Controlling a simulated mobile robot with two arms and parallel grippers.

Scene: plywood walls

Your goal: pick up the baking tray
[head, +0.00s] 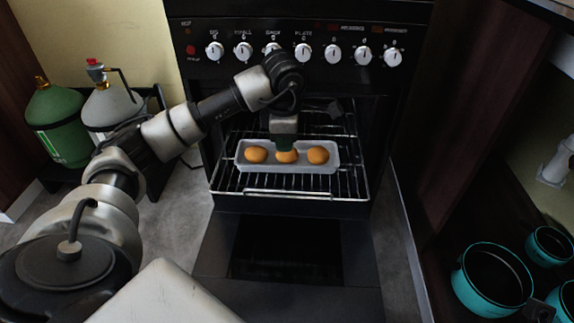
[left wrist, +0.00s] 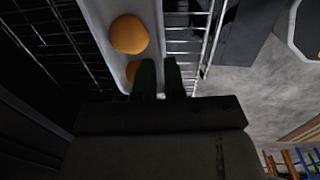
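The baking tray (head: 246,166) is a long, light grey pan on the pulled-out oven rack. Three round, orange-brown buns (head: 318,155) sit in it in a row. My left gripper (head: 285,146) points down above the middle of the tray, by the middle bun. In the left wrist view its two dark fingers (left wrist: 160,72) are a little apart, with a narrow gap and nothing clearly held. The tray (left wrist: 158,25) shows there beyond the fingertips, its near part hidden by the gripper. Whether the fingers touch its rim I cannot tell. My right gripper is not in view.
The wire rack (head: 350,183) extends from the black oven, whose door (head: 285,247) hangs open. Knobs (head: 303,52) line the panel above. Gas cylinders (head: 52,115) stand at left. Teal pots (head: 462,285) sit at lower right, beside a dark cabinet side.

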